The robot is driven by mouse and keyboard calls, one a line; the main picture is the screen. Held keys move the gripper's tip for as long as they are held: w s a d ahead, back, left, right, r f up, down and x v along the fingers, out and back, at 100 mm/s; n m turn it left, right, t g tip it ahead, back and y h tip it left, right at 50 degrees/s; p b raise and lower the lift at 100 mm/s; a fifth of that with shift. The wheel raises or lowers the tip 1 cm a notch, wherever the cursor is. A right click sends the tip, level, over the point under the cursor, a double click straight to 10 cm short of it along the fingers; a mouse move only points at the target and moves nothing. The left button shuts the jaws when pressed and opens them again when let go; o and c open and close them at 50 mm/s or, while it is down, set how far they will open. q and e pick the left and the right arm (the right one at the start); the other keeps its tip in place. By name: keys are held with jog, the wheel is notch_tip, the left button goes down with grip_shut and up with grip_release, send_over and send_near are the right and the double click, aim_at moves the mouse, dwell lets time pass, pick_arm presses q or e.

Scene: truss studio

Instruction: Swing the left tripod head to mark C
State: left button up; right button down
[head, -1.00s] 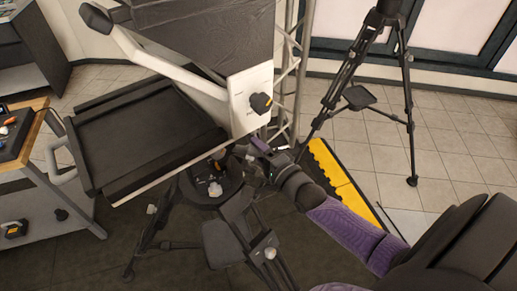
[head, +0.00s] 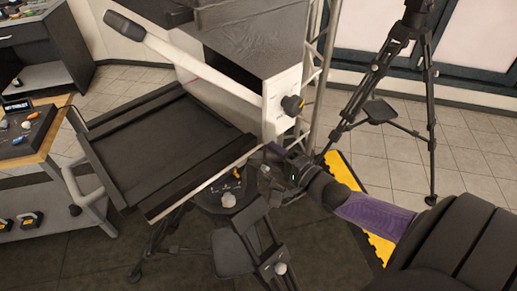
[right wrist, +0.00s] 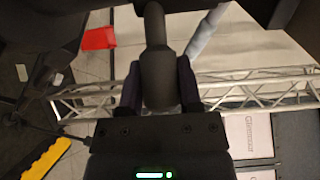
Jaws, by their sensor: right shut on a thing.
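The left tripod (head: 230,255) stands front centre, its round dark head (head: 222,197) under a big black-and-white camera rig (head: 225,80) with a flat black tray (head: 165,135). My right gripper (head: 275,158) is beside the rig's lower right, close to the head. In the right wrist view, its purple fingers (right wrist: 158,85) are shut around the dark grip of a bar (right wrist: 158,60), likely the head's pan bar. In the head view the rig and my gripper hide part of the head. I cannot make out mark C. My left gripper is not in view.
A second tripod (head: 400,90) stands at the back right. A metal truss (head: 320,70) rises behind the rig. A yellow-and-black ramp (head: 345,175) lies by my right arm. A wooden-topped cart (head: 50,150) stands at the left.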

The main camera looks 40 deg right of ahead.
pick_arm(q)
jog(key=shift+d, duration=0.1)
pick_arm(e)
jog(key=shift+c, duration=1.4)
grip_release()
jog(key=shift+s, duration=0.4)
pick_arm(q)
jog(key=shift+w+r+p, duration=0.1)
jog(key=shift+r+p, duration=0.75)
pick_arm(e)
jog(key=s+d, duration=0.1)
jog(key=s, duration=0.8)
jog(key=shift+d, duration=0.25)
